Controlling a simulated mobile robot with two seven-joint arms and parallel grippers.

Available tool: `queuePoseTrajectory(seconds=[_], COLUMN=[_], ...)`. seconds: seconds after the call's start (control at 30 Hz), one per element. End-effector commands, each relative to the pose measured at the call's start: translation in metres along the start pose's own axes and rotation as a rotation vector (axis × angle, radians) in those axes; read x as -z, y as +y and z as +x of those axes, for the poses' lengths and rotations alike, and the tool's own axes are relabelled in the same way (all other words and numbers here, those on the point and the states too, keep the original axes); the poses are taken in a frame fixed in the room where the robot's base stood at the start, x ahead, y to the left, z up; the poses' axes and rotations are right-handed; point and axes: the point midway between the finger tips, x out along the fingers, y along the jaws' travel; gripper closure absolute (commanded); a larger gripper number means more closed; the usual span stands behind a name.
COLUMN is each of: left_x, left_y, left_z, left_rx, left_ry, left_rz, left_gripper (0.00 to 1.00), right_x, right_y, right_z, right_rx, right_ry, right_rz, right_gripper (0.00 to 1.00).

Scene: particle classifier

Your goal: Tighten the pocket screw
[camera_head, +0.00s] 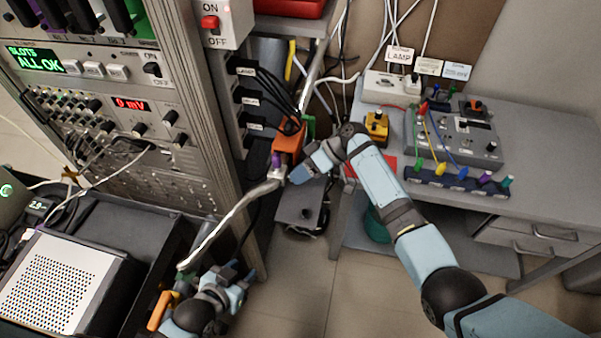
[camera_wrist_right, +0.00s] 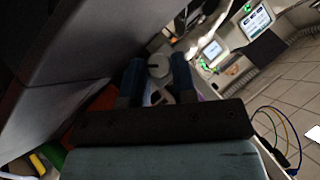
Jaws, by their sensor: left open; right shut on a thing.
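My right gripper (camera_head: 293,174) reaches to the side of the equipment rack, beside an orange block (camera_head: 290,141) and a small purple part (camera_head: 276,160). In the right wrist view, my right gripper's blue fingers (camera_wrist_right: 157,82) are shut on a grey round-headed piece (camera_wrist_right: 158,67). It may be the pocket screw, but I cannot tell for sure; its seat is hidden. My left gripper (camera_head: 240,277) is open at the lower left, low beside the black cart. An orange handle (camera_head: 160,311) shows close by it; I cannot tell whether they touch.
A pale metal bar (camera_head: 229,220) slants down from near the right gripper towards the left one. The rack (camera_head: 205,120) stands at the left. A grey bench (camera_head: 545,140) with a cabled box (camera_head: 455,138) is at the right. Bare floor (camera_head: 300,290) lies between.

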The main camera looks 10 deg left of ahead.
Motion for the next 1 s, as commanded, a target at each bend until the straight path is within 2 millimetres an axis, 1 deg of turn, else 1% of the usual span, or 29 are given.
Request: queuePoseTrajectory(seconds=[0.1, 0.13, 0.17, 0.2, 0.23, 0.77, 0.87, 1.0], left_x=[-0.001, -0.001, -0.001, -0.002, -0.002, 0.0, 0.006, 0.019], left_y=[-0.001, -0.001, -0.001, -0.001, -0.001, -0.001, 0.0, 0.0], left_z=[0.0, 0.0, 0.0, 0.0, 0.001, -0.001, -0.005, -0.013], left_rx=[0.001, 0.001, 0.001, 0.001, 0.001, 0.001, 0.001, 0.0], left_ry=[-0.002, -0.002, -0.002, -0.003, -0.003, -0.003, -0.003, -0.002], left_rz=[0.0, 0.001, 0.001, 0.001, 0.001, 0.001, 0.001, 0.001], left_gripper=[0.57, 0.57, 0.57, 0.57, 0.57, 0.57, 0.57, 0.57], right_x=[0.0, 0.0, 0.0, 0.0, 0.0, -0.001, 0.0, 0.0], right_y=[0.0, 0.0, 0.0, 0.0, 0.0, 0.0, -0.002, -0.007], right_z=[0.0, 0.0, 0.0, 0.0, 0.0, 0.0, -0.002, -0.002], right_rx=[-0.001, -0.001, -0.001, -0.001, -0.001, -0.011, -0.054, -0.182], right_ry=[0.0, 0.0, 0.0, 0.0, 0.0, 0.0, 0.0, 0.004], right_rz=[0.0, 0.0, 0.0, 0.0, 0.0, -0.008, -0.05, -0.179], right_gripper=[0.98, 0.69, 0.63, 0.53, 0.49, 0.49, 0.49, 0.49])
